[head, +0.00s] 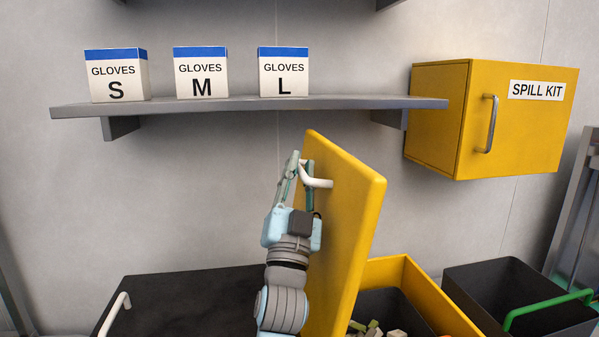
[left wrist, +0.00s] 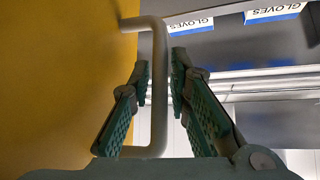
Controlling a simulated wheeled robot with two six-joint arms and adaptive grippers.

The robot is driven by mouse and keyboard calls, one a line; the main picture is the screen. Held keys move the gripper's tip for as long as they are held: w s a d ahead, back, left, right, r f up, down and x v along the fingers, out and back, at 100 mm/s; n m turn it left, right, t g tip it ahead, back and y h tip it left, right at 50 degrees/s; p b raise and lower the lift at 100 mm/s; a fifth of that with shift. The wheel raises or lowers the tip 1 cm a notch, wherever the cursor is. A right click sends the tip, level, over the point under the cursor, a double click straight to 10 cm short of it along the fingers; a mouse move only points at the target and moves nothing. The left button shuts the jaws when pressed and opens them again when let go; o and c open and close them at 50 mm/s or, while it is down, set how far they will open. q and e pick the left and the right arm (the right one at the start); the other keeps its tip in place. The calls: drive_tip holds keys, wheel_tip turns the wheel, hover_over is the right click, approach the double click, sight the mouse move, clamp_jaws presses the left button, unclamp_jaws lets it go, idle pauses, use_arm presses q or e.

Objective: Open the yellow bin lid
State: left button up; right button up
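The yellow bin lid (head: 345,225) stands steeply raised, tilted a little, above the yellow bin (head: 405,270). Its white handle (head: 318,183) sticks out from the lid's left face. My left gripper (head: 303,170) is at this handle. In the left wrist view the handle bar (left wrist: 160,105) runs between the two fingers (left wrist: 161,75), which close on it from both sides near their tips. The yellow lid face (left wrist: 60,85) fills the left of that view. The bin is open, with several small pale and green blocks (head: 375,329) inside. My right gripper is not in view.
A black lid with a white handle (head: 121,303) is at the lower left. An open dark bin with a green handle (head: 545,306) is at the right. A shelf (head: 250,103) with glove boxes and a yellow spill kit cabinet (head: 435,115) hang on the wall behind.

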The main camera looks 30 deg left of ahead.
use_arm(q)
drive_tip(key=shift+o, duration=0.7)
drive_tip(key=shift+r, duration=0.1)
